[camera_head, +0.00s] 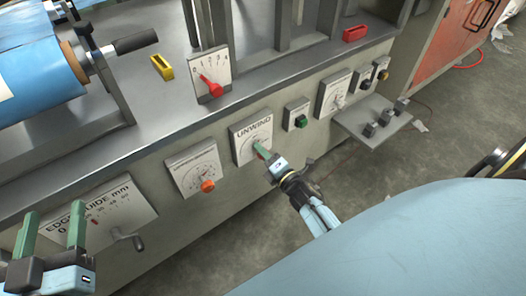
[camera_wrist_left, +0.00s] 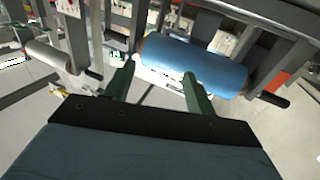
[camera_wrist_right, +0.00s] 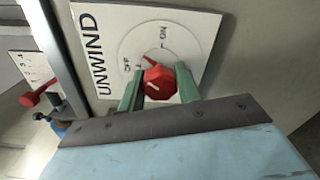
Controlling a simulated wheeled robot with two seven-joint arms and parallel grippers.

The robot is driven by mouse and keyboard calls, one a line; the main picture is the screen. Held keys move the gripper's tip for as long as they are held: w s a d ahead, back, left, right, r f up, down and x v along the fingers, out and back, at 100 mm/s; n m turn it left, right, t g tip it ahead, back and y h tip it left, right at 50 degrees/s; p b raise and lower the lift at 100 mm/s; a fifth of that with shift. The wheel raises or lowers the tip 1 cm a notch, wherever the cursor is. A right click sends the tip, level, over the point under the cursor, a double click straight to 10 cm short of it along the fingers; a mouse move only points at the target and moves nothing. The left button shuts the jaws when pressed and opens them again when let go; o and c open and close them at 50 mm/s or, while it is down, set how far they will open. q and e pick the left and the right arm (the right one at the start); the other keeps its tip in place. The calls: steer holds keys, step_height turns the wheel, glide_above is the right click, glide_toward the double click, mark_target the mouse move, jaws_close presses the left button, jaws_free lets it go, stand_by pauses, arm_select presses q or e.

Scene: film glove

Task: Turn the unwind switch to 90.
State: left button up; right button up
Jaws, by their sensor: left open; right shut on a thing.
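In the head view the UNWIND plate (camera_head: 241,136) is on the front of the machine, and my right gripper (camera_head: 262,152) hides the knob. The dial's full scale cannot be read. My left gripper (camera_head: 50,228) is open and empty, in front of the edge guide plate at lower left.
A dial with an orange knob (camera_head: 207,185) is left of the UNWIND plate, and a green button (camera_head: 301,121) is right of it. A red lever (camera_head: 212,88) is above. A small shelf (camera_head: 366,128) sticks out at right. A blue roll (camera_head: 38,70) is at upper left.

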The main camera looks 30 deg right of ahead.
steer(key=m+p, duration=0.2)
steer(key=m, duration=0.6)
arm_select(q)
steer(key=s+a+f+g+y, duration=0.1)
steer(key=s+a+f+g, duration=0.1)
steer(key=f+g, duration=0.2)
steer(key=s+a+f+g+y, duration=0.1)
steer(key=s+f+g+y, duration=0.1)
steer(key=f, duration=0.5)
steer(key=shift+s+a+g+p, duration=0.35)
steer(key=shift+s+g+p, duration=0.1)
steer(key=shift+g, duration=0.65)
arm_select(e)
steer(key=shift+m, duration=1.7)
steer(key=o, duration=1)
steer(key=shift+c, duration=0.2)
steer(key=shift+s, duration=0.1)
arm_select(q)
steer(key=s+a+f+g+y+p, duration=0.1)
steer(key=s+a+f+g+p, duration=0.2)
steer(key=s+f+g, duration=0.3)
steer(key=shift+s+a+f+n+y+p, duration=0.4)
steer(key=shift+s+a+f, duration=0.3)
steer(key=shift+s+f, duration=0.2)
arm_select(e)
steer(key=s+d, duration=0.1)
steer(key=s, duration=1.2)
steer(key=shift+s, duration=0.1)
